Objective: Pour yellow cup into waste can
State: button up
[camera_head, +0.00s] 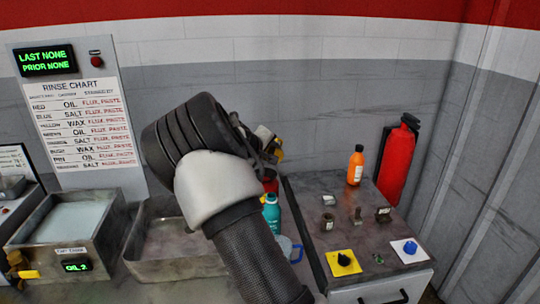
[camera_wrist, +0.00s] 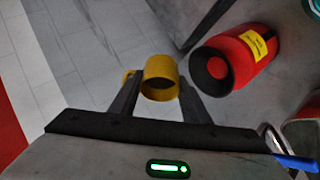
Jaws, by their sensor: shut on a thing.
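The yellow cup (camera_wrist: 160,68) is between the two fingertips of my gripper (camera_wrist: 157,92) in the wrist view, with its handle at the left. My gripper is shut on it. The cup's dark opening shows, but I cannot tell what is in it. A red can with a yellow label and a dark round top (camera_wrist: 246,58), likely the waste can, is to the right of the cup and apart from it. In the head view my arm mostly hides my gripper; a bit of yellow (camera_head: 278,153) shows beside it. A red can (camera_head: 270,182) shows partly below it.
A teal bottle (camera_head: 271,213) stands below the red can. The bench (camera_head: 320,245) at right bears an orange bottle (camera_head: 356,166), small blocks and knobs. A fire extinguisher (camera_head: 397,162) is on the wall behind. A basin (camera_head: 175,245) lies left of my arm.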

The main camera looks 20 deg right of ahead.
jog(key=shift+s+a+r+n+t+h+b, duration=0.15)
jog(key=shift+t+h+b, duration=0.3)
jog(key=shift+b, duration=2.5)
jog(key=shift+w+a+r+n+t+h+b, duration=0.1)
jog(key=shift+n+t+h+b, duration=0.35)
jog(key=shift+b, duration=2.45)
jog(key=shift+s+a+r+t+h+b, duration=0.1)
jog(key=shift+h+b, duration=0.6)
jog(key=shift+b, duration=2.25)
